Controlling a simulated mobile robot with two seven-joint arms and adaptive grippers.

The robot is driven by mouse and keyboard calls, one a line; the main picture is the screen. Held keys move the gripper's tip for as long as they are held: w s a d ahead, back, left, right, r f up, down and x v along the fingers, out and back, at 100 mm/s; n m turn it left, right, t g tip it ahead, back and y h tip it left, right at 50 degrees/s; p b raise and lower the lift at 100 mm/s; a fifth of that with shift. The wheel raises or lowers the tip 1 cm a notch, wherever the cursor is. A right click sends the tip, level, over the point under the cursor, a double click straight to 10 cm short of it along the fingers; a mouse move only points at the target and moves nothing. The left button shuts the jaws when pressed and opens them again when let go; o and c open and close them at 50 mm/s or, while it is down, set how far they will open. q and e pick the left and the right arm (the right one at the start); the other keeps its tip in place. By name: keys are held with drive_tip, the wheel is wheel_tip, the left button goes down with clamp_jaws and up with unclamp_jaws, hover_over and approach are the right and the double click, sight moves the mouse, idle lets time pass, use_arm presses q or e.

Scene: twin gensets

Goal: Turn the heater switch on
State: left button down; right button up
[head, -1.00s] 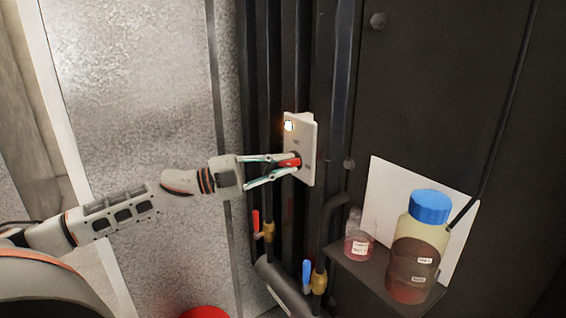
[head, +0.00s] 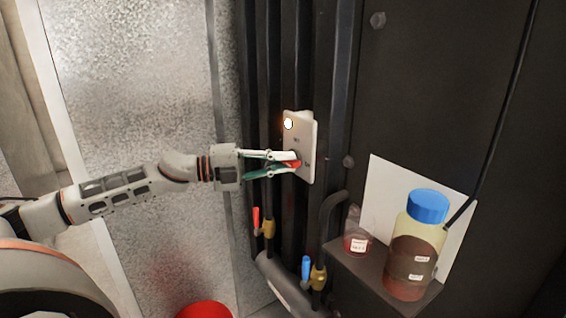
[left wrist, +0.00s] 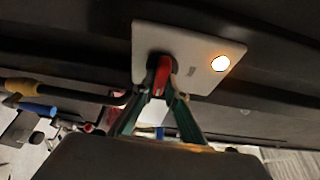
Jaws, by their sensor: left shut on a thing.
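The heater switch is a red knob (head: 292,163) on a white wall plate (head: 305,130) fixed to the dark ribbed panel. A round lamp (head: 288,124) near the top of the plate glows. My left gripper (head: 290,162) is shut on the red knob, its fingers partly covering it. In the left wrist view the red knob (left wrist: 163,77) sits between the fingertips of my left gripper (left wrist: 161,92), and the lit lamp (left wrist: 220,63) is beside it on the white plate (left wrist: 200,44). My right gripper is not in view.
Below the plate are a red-handled valve (head: 256,219) and a blue-handled valve (head: 306,268) on pipes. A blue-capped bottle (head: 418,245) and a small jar (head: 356,238) stand on a dark shelf at the right. A red round object (head: 204,310) is at the bottom edge.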

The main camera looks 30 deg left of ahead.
use_arm(q)
drive_tip(key=c, duration=2)
unclamp_jaws()
drive_tip(key=shift+d, duration=0.1)
drive_tip(key=shift+c, duration=0.2)
drive_tip(key=shift+v, duration=0.8)
drive_tip(key=v, duration=1)
drive_tip(key=shift+s, duration=0.15)
